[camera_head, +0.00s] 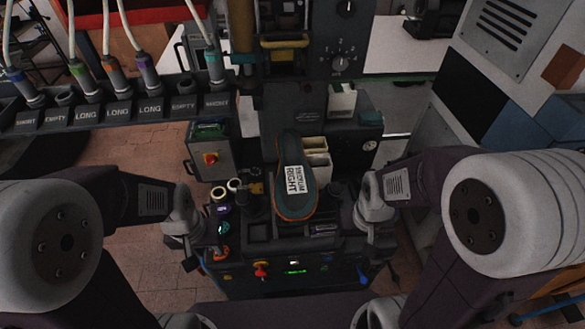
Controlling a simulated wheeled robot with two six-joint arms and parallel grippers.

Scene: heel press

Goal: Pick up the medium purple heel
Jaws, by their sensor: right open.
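A small dark piece with a purple mark (222,209) sits at the left of the press, in a column of small pieces; it may be the purple heel, but its size cannot be read. A teal-marked piece (223,228) and an orange-marked piece (221,252) lie below it. My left gripper (197,248) is just left of these pieces, seen from above, with its fingers mostly hidden. My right gripper (380,248) is open at the right side of the press, apart from the pieces. A shoe sole (296,205) labelled MEDIUM RIGHT lies in the middle of the press.
A rack (120,110) of hoses with coloured bands, labelled SHORT, LONG and EMPTY, spans the upper left. A control box with a red knob (210,158) stands left of the sole. A front panel (295,268) has buttons and a green display. Brick floor shows at left.

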